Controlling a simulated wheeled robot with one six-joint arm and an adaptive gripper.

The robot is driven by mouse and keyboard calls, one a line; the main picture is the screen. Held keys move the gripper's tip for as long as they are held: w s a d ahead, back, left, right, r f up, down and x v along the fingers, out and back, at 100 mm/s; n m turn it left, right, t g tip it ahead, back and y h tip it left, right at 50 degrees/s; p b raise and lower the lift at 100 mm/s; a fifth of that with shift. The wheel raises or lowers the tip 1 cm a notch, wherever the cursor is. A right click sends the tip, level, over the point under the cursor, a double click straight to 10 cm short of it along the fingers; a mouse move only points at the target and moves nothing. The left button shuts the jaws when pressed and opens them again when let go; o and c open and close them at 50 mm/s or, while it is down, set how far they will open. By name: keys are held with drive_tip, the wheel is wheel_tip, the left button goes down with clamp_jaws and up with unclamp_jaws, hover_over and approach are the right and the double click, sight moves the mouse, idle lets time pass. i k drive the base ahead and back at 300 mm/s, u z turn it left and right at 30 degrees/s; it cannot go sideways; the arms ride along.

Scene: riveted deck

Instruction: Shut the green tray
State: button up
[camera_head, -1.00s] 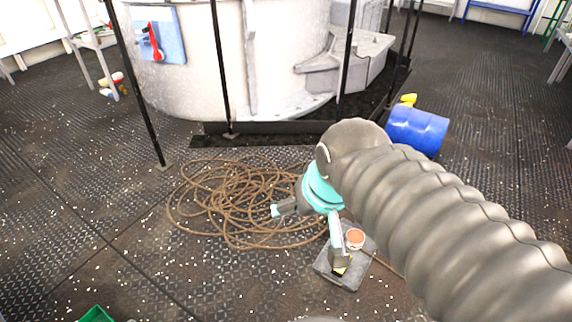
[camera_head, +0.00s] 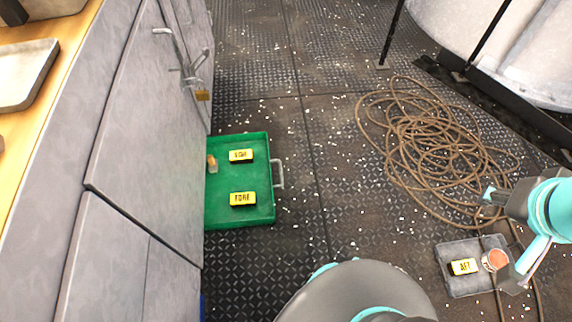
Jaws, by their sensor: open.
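The green tray (camera_head: 222,213) sticks out to the right from the base of the grey cabinet, low over the deck. A small grey handle (camera_head: 279,174) is on its right-hand front. Two yellow labelled blocks lie in it, one farther (camera_head: 241,155) and one nearer, marked FORE (camera_head: 243,199). A small orange-capped item (camera_head: 212,163) stands by the cabinet side. My gripper (camera_head: 500,235) is at the right edge, open, well away from the tray, with one finger above a grey plate.
The grey cabinet (camera_head: 140,120) with a wooden top (camera_head: 45,110) fills the left. A grey plate (camera_head: 467,285) holds a yellow AFT block (camera_head: 463,267) and an orange-topped round item (camera_head: 494,260). A coiled brown rope (camera_head: 420,150) lies right of the tray. Bare deck lies between tray and rope.

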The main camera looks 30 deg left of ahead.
sight(256, 176)
drive_tip(key=u, duration=3)
drive_tip(key=k, duration=2.15)
drive_tip(key=z, duration=0.15)
drive_tip(key=i, duration=1.65)
drive_tip(key=z, duration=0.9)
drive_tip(key=i, duration=0.65)
drive_tip(key=z, duration=0.55)
